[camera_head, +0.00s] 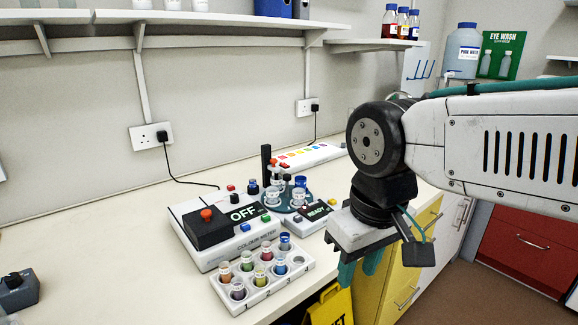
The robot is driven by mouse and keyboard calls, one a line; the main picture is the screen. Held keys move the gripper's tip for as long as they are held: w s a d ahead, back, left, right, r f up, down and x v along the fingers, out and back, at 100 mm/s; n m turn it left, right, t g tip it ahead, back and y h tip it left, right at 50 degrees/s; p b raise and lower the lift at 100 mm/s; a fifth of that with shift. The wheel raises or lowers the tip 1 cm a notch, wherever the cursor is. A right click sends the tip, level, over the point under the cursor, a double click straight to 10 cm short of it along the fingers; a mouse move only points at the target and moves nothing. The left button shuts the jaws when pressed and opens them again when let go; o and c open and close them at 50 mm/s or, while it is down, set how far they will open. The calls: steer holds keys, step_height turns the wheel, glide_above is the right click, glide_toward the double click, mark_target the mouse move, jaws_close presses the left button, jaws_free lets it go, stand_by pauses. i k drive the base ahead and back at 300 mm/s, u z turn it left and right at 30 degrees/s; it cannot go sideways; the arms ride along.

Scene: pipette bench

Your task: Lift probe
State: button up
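A black upright post (266,165) stands at the back of a round dark turntable (311,198) that carries several small glass beakers (272,194). No separate probe can be made out clearly; a small arm with red parts (282,167) is near the post's upper part. A small unit with a display reading READY (316,210) sits in front of the turntable. My gripper (360,268) points down at the right of these, beyond the bench's front edge. Its two teal fingers stand apart with nothing seen between them.
A white colour meter (213,258) reading OFF stands left of the turntable. A white rack (262,297) of coloured sample cups is in front. A long white strip with coloured squares (315,153) lies behind. Yellow drawers (402,278) are below.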

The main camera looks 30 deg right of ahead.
mark_target(269, 166)
steer(key=k, duration=0.7)
steer(key=z, duration=0.7)
steer(key=i, duration=1.45)
steer(key=u, duration=0.7)
